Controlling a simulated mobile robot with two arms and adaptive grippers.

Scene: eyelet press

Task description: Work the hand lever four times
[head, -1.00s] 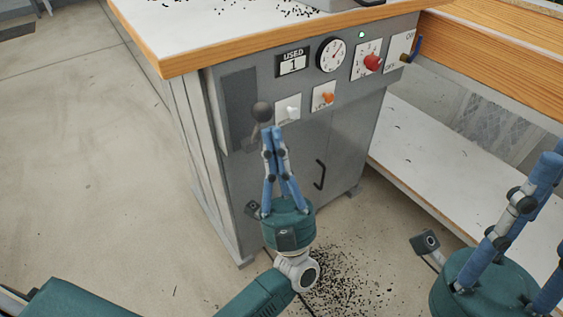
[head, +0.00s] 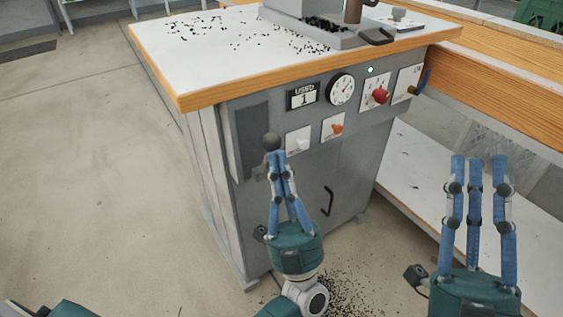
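The hand lever (head: 271,141) shows as a dark ball knob on a short grey arm, in front of a dark plate on the left of the grey cabinet's front (head: 300,185). My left gripper (head: 278,154) points up at it from below. Its fingertips are drawn together just under the knob and overlap it in the picture; whether they touch it I cannot tell. A counter marked USED (head: 303,95) reads 1. My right gripper (head: 479,160) is at the right with its fingers apart and empty, away from the lever.
The front also carries a round dial (head: 341,88), a red knob (head: 380,95), an orange knob (head: 337,128), a pale knob (head: 301,144) and a lit green lamp (head: 370,69). The press base (head: 330,35) stands on the worktop (head: 200,60). Black bits litter the worktop and floor.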

